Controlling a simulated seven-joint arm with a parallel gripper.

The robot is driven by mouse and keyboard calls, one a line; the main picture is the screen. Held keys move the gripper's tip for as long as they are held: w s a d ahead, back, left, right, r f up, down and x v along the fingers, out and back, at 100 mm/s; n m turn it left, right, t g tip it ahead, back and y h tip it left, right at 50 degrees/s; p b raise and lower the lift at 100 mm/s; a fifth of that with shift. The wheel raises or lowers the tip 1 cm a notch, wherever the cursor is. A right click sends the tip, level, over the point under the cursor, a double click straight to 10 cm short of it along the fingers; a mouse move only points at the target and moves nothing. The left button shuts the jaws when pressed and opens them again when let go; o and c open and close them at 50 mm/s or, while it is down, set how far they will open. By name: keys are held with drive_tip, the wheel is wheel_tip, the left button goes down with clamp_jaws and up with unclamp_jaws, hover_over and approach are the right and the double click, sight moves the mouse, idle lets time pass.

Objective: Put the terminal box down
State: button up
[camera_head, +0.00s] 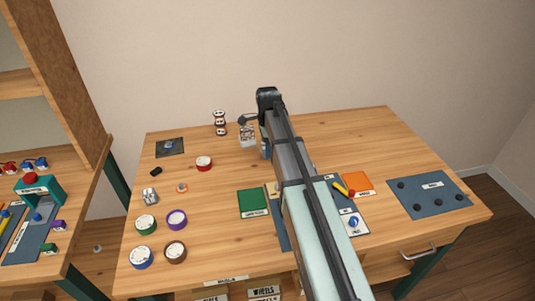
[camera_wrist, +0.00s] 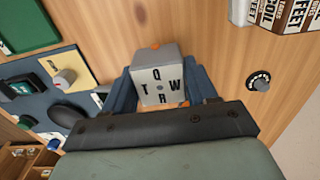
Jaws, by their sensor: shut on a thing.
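The terminal box is a small grey-white box with dark letters on its face; it shows in the wrist view (camera_wrist: 160,88) and, small, in the head view (camera_head: 248,140). My gripper (camera_wrist: 162,90) is shut on it, with a blue finger on either side. In the head view my gripper (camera_head: 256,136) is over the back middle of the table (camera_head: 330,130). I cannot tell how high the box is above the wood. My arm hides part of the table's middle.
A stack of round-faced items (camera_head: 219,123) stands left of the box. A red-rimmed roll (camera_head: 204,163) and several other rolls lie at left. A green mat (camera_head: 253,202) and a blue mat (camera_head: 430,193) lie nearer the front. The back right wood is clear.

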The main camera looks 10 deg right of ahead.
drive_tip(key=shift+f, duration=1.65)
drive_tip(key=shift+f, duration=0.1)
drive_tip(key=o, duration=1.1)
wheel_tip(320, 180, up, 12)
drive_tip(key=shift+r, duration=0.1)
